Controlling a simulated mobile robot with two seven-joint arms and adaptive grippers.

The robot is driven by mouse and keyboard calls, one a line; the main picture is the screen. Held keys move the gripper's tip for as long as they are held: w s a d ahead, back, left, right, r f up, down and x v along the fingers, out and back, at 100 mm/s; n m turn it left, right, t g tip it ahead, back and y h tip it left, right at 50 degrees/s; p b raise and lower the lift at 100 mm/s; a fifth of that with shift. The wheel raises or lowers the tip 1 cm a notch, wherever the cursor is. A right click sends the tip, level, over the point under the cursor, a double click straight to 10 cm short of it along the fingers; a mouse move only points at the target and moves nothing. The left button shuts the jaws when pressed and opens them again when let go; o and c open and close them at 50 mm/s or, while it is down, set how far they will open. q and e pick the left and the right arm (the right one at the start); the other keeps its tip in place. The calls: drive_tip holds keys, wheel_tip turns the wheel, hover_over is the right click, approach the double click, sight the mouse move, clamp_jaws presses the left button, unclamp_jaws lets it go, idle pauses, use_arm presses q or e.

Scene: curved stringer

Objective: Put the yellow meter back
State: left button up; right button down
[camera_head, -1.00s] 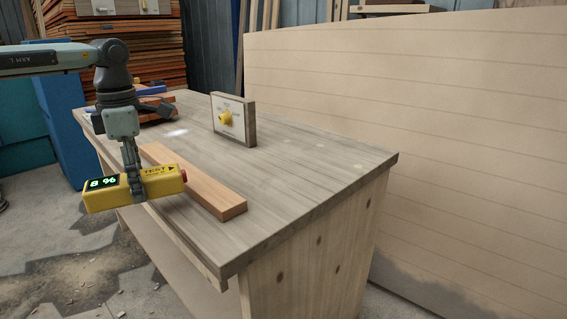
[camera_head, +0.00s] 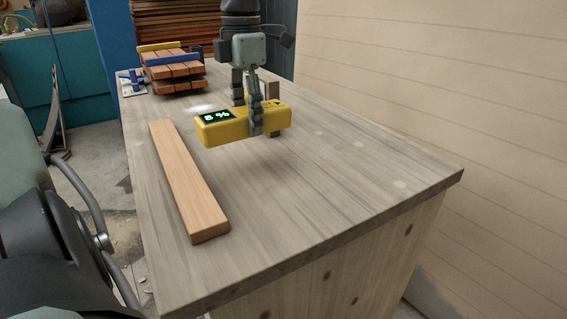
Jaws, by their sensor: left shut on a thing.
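The yellow meter (camera_head: 222,132) has a dark display with green digits ending in a percent sign. My left gripper (camera_head: 256,112) points down and is shut around the middle of the meter. It holds the meter level, seemingly a little above the bench top, right of the wooden plank. A small upright board (camera_head: 272,90) stands behind the gripper and is mostly hidden by it. My right gripper is not in view.
A wooden workbench (camera_head: 330,215) fills the middle, its right half clear. A loose plank (camera_head: 188,180) lies along its left side. Stacked wood pieces with blue and yellow clamps (camera_head: 172,68) sit at the far left end. A large pale panel (camera_head: 450,80) stands at the right.

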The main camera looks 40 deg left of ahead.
use_arm(q)
hover_over(281, 177)
drive_tip(key=f, duration=0.4)
drive_tip(key=shift+s+a, duration=0.15)
drive_tip(key=shift+a, duration=0.1)
drive_tip(key=shift+d+f, duration=0.3)
drive_tip(key=shift+d, duration=0.05)
wheel_tip(281, 177, down, 3)
drive_tip(key=shift+f, duration=0.4)
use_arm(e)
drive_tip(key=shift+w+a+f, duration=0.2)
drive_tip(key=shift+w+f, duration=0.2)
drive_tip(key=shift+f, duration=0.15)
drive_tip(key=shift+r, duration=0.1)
